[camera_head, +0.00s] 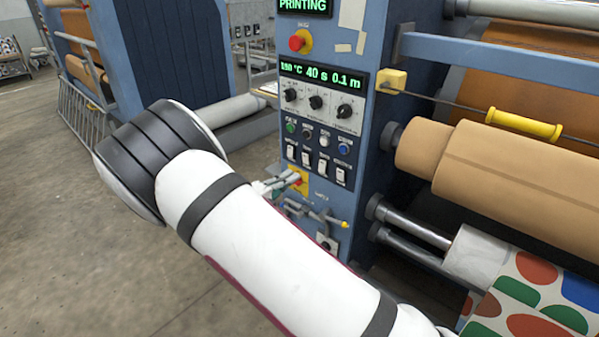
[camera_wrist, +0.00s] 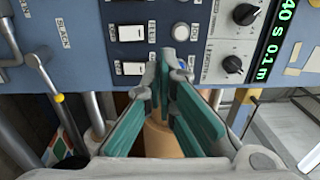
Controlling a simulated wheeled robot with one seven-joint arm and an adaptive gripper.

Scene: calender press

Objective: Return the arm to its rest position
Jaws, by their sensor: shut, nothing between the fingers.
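My arm (camera_head: 255,240), white with dark bands, reaches across the head view in front of the blue press control panel (camera_head: 372,95). My gripper (camera_head: 290,181) shows only in part behind the arm, near the lower panel. In the wrist view my gripper (camera_wrist: 166,62) has teal finger pads that meet at the tips, with nothing between them. The fingers point at the panel face, near white rocker switches (camera_wrist: 131,33) and a round white button (camera_wrist: 181,31). I cannot tell whether the tips touch the panel.
The panel display (camera_head: 322,76) reads about 40 s and 0.1 m; the upper screen (camera_head: 304,6) reads PRINTING. A red knob (camera_head: 300,41) and black dials (camera_head: 316,102) stick out. A tan roller (camera_head: 500,175) and patterned fabric (camera_head: 530,305) lie right. Open floor (camera_head: 60,240) is left.

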